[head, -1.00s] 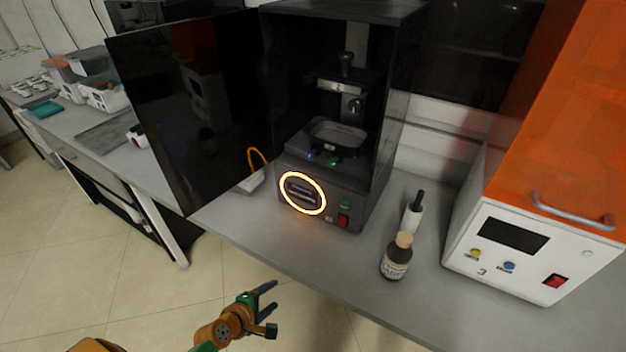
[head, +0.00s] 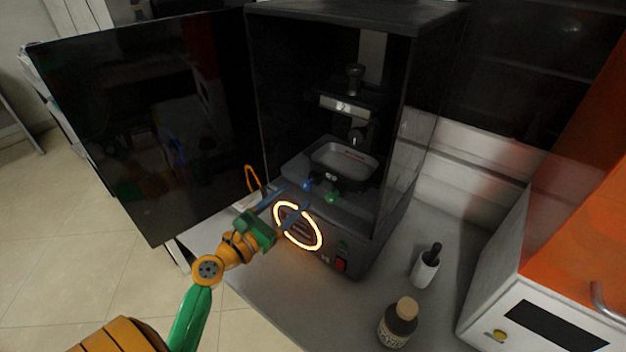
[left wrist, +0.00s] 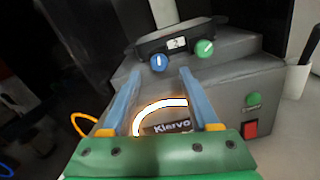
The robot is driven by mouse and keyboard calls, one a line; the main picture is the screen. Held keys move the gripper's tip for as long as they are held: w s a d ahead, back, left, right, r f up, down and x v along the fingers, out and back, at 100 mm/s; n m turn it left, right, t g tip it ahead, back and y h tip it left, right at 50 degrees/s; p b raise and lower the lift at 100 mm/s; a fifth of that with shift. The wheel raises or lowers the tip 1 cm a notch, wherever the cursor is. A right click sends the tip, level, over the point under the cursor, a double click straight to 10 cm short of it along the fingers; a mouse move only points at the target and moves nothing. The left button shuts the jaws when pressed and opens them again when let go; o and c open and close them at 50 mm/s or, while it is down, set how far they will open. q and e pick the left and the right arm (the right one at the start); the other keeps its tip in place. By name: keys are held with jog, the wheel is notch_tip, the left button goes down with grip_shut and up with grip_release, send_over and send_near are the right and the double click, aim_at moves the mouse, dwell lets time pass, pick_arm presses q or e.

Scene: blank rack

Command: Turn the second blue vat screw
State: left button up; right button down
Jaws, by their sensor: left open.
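The printer (head: 375,225) stands on the bench with its dark door open to the left. Inside it, the grey vat (head: 345,160) sits on the platform. A blue vat screw (head: 307,185) is at the vat's front left, and a green screw (head: 331,198) is to its right. The left wrist view shows the blue screw (left wrist: 159,63) with a white mark, and the green screw (left wrist: 205,48). My left gripper (head: 296,197) is open and empty in front of the blue screw, fingers pointing at the vat's front. In the left wrist view, the blue screw lies beyond and between the fingertips (left wrist: 160,72). My right gripper is not in view.
The open door (head: 150,120) stands close to my left arm. A glowing ring (head: 298,226) is on the printer's front, near a red switch (head: 341,265).

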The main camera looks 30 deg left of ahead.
aim_at(305, 187)
pick_arm(q)
jog(key=w, duration=0.4)
jog(key=shift+w+d+r, duration=0.15)
jog(key=shift+w, duration=0.2)
jog(key=shift+s, duration=0.2)
jog(key=c, duration=0.5)
grip_shut()
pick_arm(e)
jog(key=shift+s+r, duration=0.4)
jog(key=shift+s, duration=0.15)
